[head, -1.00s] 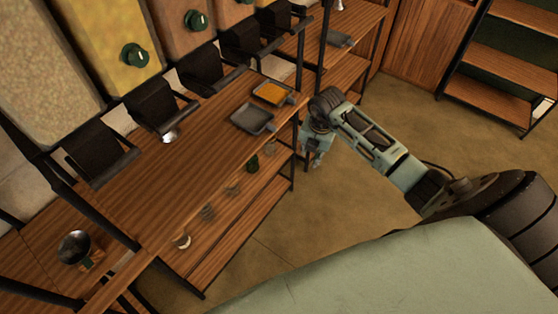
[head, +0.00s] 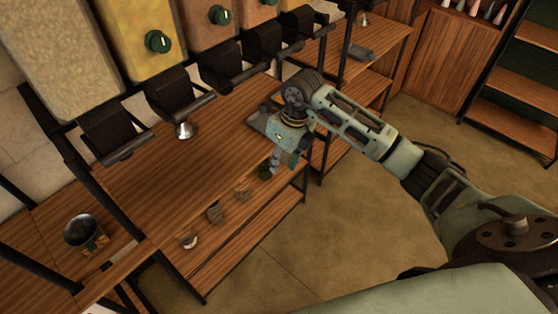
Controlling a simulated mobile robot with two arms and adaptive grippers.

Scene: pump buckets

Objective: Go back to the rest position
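My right gripper (head: 279,159) hangs down at the front edge of the wooden shelf unit (head: 160,170), in front of the lower shelf. Its fingers are small and partly dark, and I cannot tell if they are open or shut. No object shows clearly between them. My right arm reaches in from the right side. My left gripper is not in view.
Several dispensers with black chutes line the back, one with a green knob (head: 158,41). A dark bowl (head: 83,231) stands at left. The floor (head: 370,220) is clear.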

